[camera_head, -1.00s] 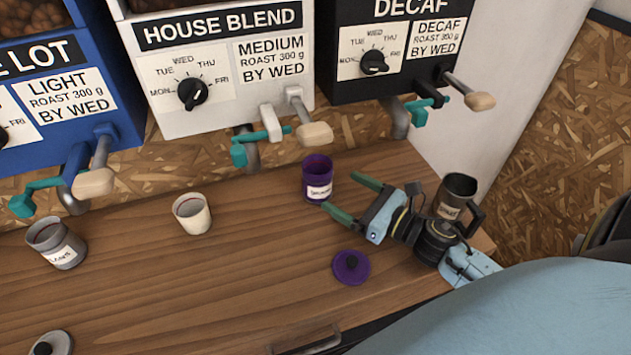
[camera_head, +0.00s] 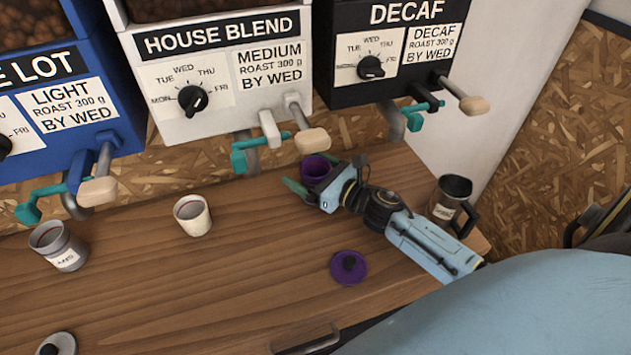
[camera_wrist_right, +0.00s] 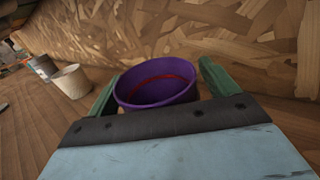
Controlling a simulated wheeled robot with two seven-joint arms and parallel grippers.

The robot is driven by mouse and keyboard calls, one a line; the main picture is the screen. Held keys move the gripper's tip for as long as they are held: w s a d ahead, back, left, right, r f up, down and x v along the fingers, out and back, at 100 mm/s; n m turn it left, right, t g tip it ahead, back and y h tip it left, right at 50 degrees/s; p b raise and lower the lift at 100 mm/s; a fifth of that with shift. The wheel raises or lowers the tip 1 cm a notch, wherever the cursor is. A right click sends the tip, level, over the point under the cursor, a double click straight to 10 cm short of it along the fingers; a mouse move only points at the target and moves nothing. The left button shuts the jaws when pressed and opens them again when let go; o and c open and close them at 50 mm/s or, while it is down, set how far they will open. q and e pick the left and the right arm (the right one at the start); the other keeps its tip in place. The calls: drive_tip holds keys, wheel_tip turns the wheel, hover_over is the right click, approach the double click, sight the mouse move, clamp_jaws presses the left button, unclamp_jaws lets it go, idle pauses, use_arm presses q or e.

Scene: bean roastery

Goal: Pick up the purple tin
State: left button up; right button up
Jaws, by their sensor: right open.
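The purple tin (camera_head: 314,167) stands lidless on the wooden counter below the house blend and decaf dispensers. Its lower part is hidden behind my right gripper (camera_head: 318,186) in the head view. In the right wrist view the tin (camera_wrist_right: 157,86) sits between the two green fingers of the open right gripper (camera_wrist_right: 158,90), with a gap to the right finger; whether the left finger touches it I cannot tell. The purple lid (camera_head: 349,267) with a dark knob lies on the counter in front of the gripper. My left gripper is out of view.
A cream cup (camera_head: 193,216) and a grey tin (camera_head: 60,247) stand to the left. A dark mug (camera_head: 451,199) stands right, close behind my right forearm. Dispenser handles and spouts (camera_head: 258,150) hang above the counter's back. The counter's middle front is clear.

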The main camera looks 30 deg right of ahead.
drive_tip(key=c, duration=1.1)
drive_tip(key=shift+s+r, duration=0.1)
drive_tip(key=shift+r, duration=0.05)
